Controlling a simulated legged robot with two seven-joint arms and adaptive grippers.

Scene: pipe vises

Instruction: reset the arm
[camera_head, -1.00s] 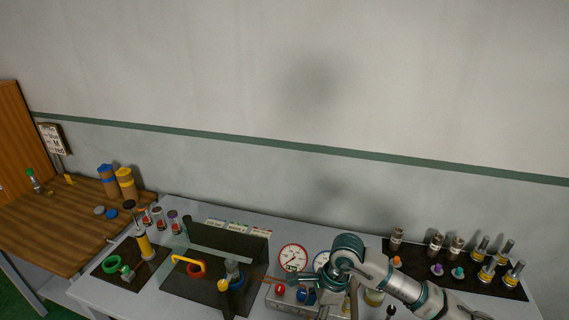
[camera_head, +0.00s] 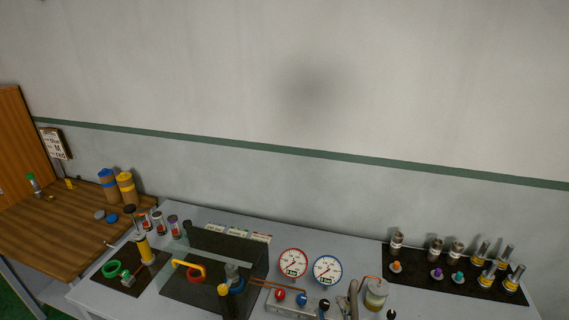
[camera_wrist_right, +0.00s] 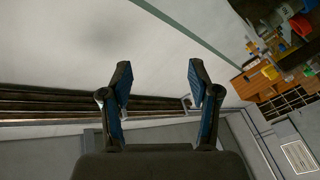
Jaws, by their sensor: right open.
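My right gripper (camera_wrist_right: 160,95) shows in the right wrist view with its two blue-padded fingers apart and nothing between them. It points past a white surface, with the room turned sideways behind it. In the head view no part of my right arm shows over the bench now. My left gripper is in neither view.
The grey bench (camera_head: 330,255) holds two gauges, red-rimmed (camera_head: 292,263) and blue-rimmed (camera_head: 327,269), a black plate with a yellow handle (camera_head: 188,266), and a dark mat (camera_head: 455,276) with several metal fittings. A wooden table (camera_head: 60,225) stands at left.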

